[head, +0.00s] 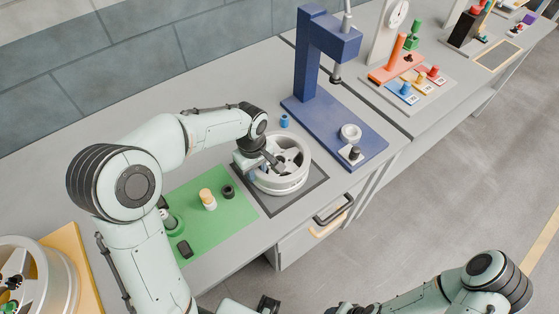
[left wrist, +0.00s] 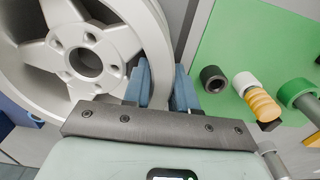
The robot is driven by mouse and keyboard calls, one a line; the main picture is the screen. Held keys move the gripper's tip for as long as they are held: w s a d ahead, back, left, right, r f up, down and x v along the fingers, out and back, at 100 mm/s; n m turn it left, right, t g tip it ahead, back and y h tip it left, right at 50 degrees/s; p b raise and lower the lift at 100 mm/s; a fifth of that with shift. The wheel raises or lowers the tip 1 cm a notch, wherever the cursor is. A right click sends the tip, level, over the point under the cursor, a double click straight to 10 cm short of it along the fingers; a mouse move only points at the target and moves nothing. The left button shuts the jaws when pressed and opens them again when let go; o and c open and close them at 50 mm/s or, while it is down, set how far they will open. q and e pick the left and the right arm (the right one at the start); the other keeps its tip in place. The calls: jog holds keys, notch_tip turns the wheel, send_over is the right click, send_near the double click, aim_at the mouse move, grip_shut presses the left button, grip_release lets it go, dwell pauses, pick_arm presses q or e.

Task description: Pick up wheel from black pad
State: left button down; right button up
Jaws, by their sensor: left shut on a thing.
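The wheel (head: 283,182) is silver-grey with spokes and lies face up over the black pad (head: 310,191), a dark-edged square on the bench. My left gripper (head: 263,168) is at the wheel's left side. In the left wrist view, its two blue fingers (left wrist: 162,88) are shut on the rim of the wheel (left wrist: 88,55), one inside and one outside. Whether the wheel touches the pad or is slightly raised, I cannot tell. My right arm enters at the bottom right; its gripper is out of view.
A green mat (head: 222,222) with small parts lies left of the pad. A blue press (head: 310,60) stands behind on the right. Another wheel (head: 50,275) sits at the bottom left. A drawer (head: 312,238) is in the bench front. Open floor lies right.

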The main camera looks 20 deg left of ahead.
pick_arm(q)
jog(key=shift+w+r+p, duration=0.15)
jog(key=shift+r+p, duration=1.3)
jog(key=shift+r, duration=1.7)
pick_arm(e)
jog(key=shift+w+r, duration=0.8)
jog(key=shift+r, duration=0.2)
jog(key=shift+w+r, duration=0.8)
jog(key=shift+r, duration=0.2)
